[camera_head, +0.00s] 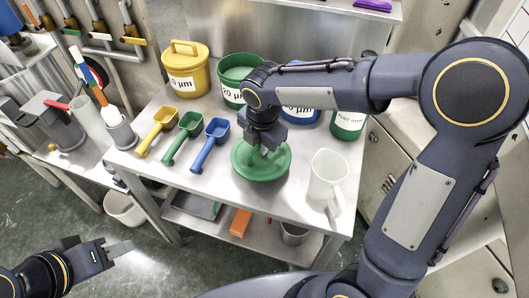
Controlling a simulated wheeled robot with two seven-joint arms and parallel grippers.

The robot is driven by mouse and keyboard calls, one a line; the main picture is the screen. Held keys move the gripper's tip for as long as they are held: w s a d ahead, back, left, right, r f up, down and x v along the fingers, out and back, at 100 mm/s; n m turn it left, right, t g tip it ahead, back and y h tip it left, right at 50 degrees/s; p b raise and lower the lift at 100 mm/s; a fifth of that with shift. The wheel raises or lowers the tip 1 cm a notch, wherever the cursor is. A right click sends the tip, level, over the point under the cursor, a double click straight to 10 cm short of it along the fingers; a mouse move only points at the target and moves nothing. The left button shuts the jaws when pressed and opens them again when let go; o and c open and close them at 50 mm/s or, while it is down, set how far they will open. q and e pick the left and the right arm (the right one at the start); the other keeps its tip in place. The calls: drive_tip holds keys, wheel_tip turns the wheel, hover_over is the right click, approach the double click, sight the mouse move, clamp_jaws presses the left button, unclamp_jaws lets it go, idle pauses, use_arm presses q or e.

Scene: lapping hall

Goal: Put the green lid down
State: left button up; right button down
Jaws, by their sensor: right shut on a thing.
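The green lid (261,172) is a round dish shape with a raised handle. It is at the middle of the steel table, in front of the tubs. My right gripper (266,148) points down and is shut on the lid's handle; the arm hides part of it. I cannot tell whether the lid touches the table or hangs just above it.

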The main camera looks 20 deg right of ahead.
drive_tip(key=shift+d+f, duration=0.2)
drive_tip(key=shift+f, duration=0.05)
drive_tip(key=f, duration=0.3)
drive_tip(key=shift+w+d+f, duration=0.15)
drive_tip(key=shift+d, duration=0.25)
drive_tip(key=shift+f, duration=0.3)
drive_tip(key=shift+f+b, duration=0.1)
drive_tip(key=shift+b, duration=0.25)
drive_tip(key=c, duration=1.5)
unclamp_jaws()
